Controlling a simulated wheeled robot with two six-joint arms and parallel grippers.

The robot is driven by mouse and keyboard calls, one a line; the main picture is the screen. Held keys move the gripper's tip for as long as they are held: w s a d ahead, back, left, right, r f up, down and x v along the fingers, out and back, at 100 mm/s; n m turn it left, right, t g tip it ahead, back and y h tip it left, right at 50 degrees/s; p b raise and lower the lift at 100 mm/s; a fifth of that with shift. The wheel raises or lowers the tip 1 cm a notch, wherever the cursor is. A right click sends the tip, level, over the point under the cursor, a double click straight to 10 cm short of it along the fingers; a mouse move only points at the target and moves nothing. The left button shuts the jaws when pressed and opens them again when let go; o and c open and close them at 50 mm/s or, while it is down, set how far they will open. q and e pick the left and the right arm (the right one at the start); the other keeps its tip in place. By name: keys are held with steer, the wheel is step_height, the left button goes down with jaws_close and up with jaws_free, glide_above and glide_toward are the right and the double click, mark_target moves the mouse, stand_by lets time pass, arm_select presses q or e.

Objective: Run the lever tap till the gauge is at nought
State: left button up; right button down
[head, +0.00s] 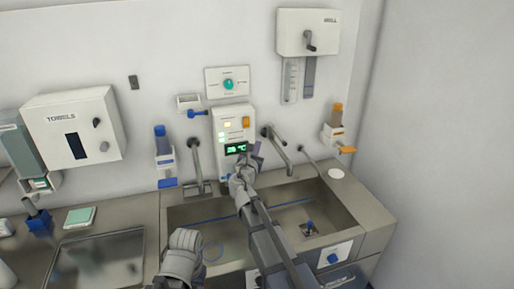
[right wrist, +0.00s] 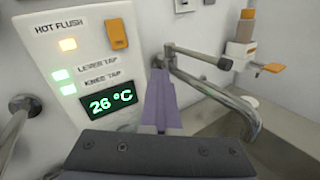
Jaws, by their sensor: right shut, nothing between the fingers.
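A white panel (head: 233,127) on the wall above the sink carries a green-lit display (right wrist: 110,104) reading 26 °C. In the right wrist view it is lettered HOT FLUSH, LEVER TAP and KNEE TAP, with one amber and two green lights and an orange switch (right wrist: 117,33). Right of it is a metal tap (head: 278,146) with a long bar and curved spout, also in the right wrist view (right wrist: 212,88). Another tap (head: 196,160) is left of the panel. My right gripper (head: 256,150) is shut and empty, before the panel's lower right. My left gripper's fingers are not visible.
The steel sink (head: 318,191) lies below, with a blue-topped fitting (head: 309,227) in its right basin. Dispensers with blue (head: 164,160) and orange (head: 338,125) parts flank the taps. A towel box (head: 75,128) and a crank box (head: 308,32) hang on the wall.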

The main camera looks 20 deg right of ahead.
stand_by(0.4)
steer(key=c, duration=1)
jaws_free()
steer(key=shift+w+d, duration=0.15)
steer(key=shift+o, duration=0.6)
steer(key=shift+w+d, duration=0.1)
